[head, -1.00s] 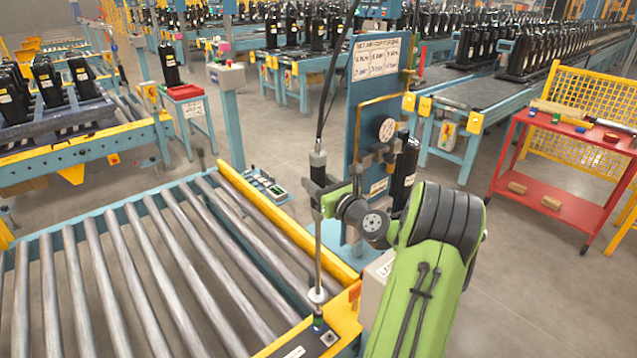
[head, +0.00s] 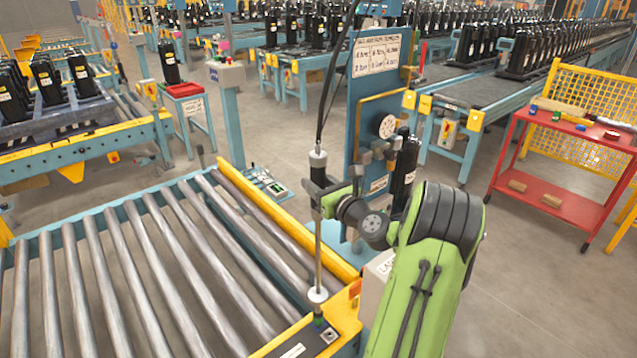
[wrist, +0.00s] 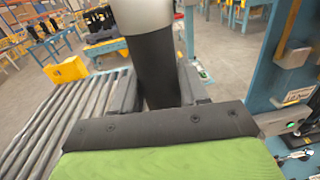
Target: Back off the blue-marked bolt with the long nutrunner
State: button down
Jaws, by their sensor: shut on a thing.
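The long nutrunner (head: 318,240) hangs upright on a black cable and has a dark grip and a long thin shaft. My gripper (head: 320,200) is shut around its dark grip. In the wrist view my gripper (wrist: 155,100) has a finger on each side of the dark grip (wrist: 156,65). The shaft runs down to a white collar, and its lower end is at a small blue and green spot (head: 318,321) on the dark plate at the roller bed's near corner. The bolt itself is too small to make out, and I cannot tell whether the socket sits on it.
The roller conveyor (head: 225,172) with its yellow rail lies to the left. A blue tool stand (head: 375,110) with a sign stands just behind my arm. A red cart (head: 560,135) is at the right, with open floor between.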

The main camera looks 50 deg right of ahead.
aim_at(322, 173)
jog(key=shift+f, duration=0.4)
jog(key=shift+s+a+f+b, duration=0.2)
jog(key=shift+s+f+b, duration=0.05)
jog(key=shift+f+b, duration=0.05)
dwell(1.5)
jog(key=r+p, duration=0.2)
jog(key=shift+w+d+r+p, duration=0.2)
jog(key=shift+w+p, duration=0.05)
jog(key=shift+p, duration=0.15)
notch_tip(322, 173, up, 3)
jog(key=p, duration=0.3)
